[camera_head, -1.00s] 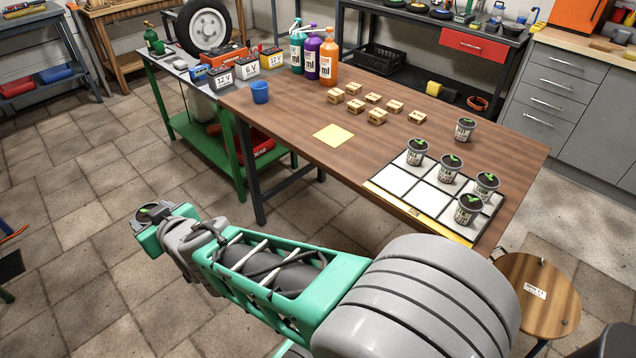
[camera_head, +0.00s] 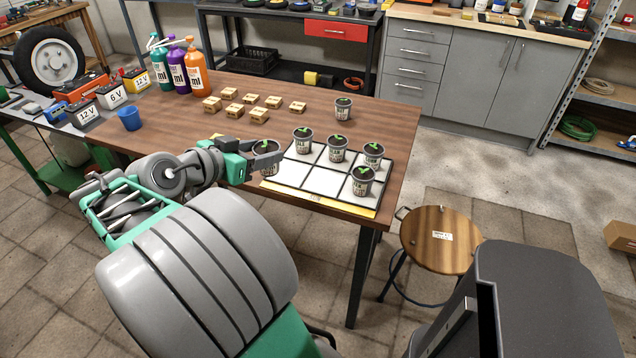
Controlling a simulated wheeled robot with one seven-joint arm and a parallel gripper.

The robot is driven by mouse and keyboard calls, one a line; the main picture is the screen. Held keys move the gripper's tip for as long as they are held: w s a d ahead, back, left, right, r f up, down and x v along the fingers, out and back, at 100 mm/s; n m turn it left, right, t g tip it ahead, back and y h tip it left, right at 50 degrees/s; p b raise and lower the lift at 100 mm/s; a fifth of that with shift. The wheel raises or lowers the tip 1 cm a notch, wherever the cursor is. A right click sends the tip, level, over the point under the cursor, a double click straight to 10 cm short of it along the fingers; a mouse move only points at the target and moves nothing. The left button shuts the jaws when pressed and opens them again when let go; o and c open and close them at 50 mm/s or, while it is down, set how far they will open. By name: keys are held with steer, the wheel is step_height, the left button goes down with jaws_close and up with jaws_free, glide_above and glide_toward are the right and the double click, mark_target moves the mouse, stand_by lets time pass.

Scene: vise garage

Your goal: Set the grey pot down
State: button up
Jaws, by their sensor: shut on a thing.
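My gripper (camera_head: 266,160) is shut on a grey pot (camera_head: 264,147) with a green seedling, at the left edge of the white gridded board (camera_head: 316,177). The fingers hide part of this pot. It looks upright, and I cannot tell whether its base touches anything. The board has black lines and a yellow front strip. Several like pots stand on it: one at the back left (camera_head: 302,140), one in the back middle (camera_head: 337,149), one at the right (camera_head: 372,155) and one at the front right (camera_head: 362,181). The visible front cells left of the last pot are bare.
Another potted seedling (camera_head: 343,108) stands on the wooden table (camera_head: 385,118) behind the board. A round stool (camera_head: 440,240) is right of the table.

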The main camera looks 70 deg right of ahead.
steer(key=s+m+g+y, duration=0.1)
steer(key=s+m+g, duration=0.2)
steer(key=s, duration=0.3)
steer(key=s+d+f, duration=0.1)
steer(key=d+f, duration=0.2)
steer(key=d, duration=0.1)
steer(key=s+d+f, duration=0.1)
steer(key=d+f, duration=0.3)
steer(key=s+d+f, duration=0.1)
steer(key=d+f, duration=0.3)
steer(key=shift+s+d, duration=0.4)
steer(key=shift+f, duration=0.35)
steer(key=shift+f, duration=0.15)
steer(key=o, duration=1.5)
